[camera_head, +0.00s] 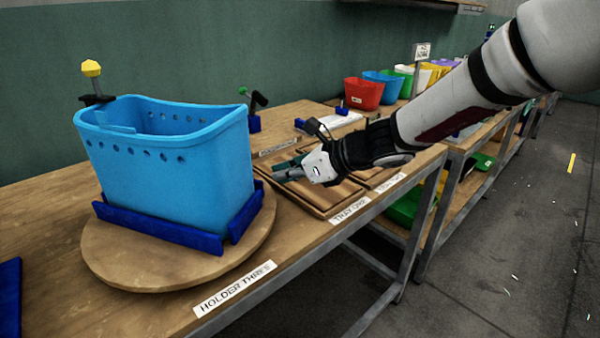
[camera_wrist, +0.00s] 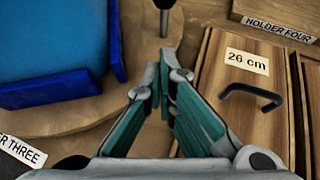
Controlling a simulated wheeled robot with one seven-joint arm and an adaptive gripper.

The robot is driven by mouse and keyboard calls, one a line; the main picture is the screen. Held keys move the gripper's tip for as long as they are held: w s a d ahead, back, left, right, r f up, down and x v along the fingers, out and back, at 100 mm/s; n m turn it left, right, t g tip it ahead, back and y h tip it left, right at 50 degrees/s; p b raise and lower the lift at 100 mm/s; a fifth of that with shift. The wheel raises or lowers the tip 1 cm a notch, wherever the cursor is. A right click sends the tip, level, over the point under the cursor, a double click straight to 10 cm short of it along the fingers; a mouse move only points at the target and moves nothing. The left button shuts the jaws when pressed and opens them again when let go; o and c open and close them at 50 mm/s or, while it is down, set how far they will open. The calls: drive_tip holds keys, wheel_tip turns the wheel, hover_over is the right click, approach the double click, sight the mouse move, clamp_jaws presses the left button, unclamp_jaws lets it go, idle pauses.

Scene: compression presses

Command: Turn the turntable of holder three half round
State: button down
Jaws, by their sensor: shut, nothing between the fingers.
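The round wooden turntable (camera_head: 140,268) of holder three carries a light blue bin (camera_head: 170,165) seated inside dark blue corner brackets (camera_head: 165,230). A yellow-knobbed clamp (camera_head: 91,70) stands at the bin's back left edge. The label "HOLDER THREE" (camera_head: 235,289) is on the table's front edge. My gripper (camera_head: 282,171) is shut and empty, to the right of the turntable. In the wrist view my gripper (camera_wrist: 168,75) points past the turntable's edge (camera_wrist: 130,88), with the bin (camera_wrist: 45,35) at upper left. Whether the fingers touch the turntable cannot be told.
Wooden trays (camera_head: 325,200) lie under my gripper; one lid (camera_wrist: 235,80) reads "26 cm" and has a black handle (camera_wrist: 252,95). A dark rod (camera_wrist: 164,15) stands beyond the fingertips. A green-knobbed clamp (camera_head: 243,91) and a red bin (camera_head: 363,93) are farther back.

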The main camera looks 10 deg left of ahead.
drive_tip(key=a, duration=0.2)
drive_tip(key=w+a, duration=0.1)
drive_tip(key=w+a+f, duration=0.1)
drive_tip(key=a, duration=0.1)
drive_tip(key=shift+w+a+b, duration=0.1)
drive_tip(key=shift+a+b, duration=0.2)
drive_tip(key=shift+w+p, duration=0.15)
drive_tip(key=shift+p, duration=0.2)
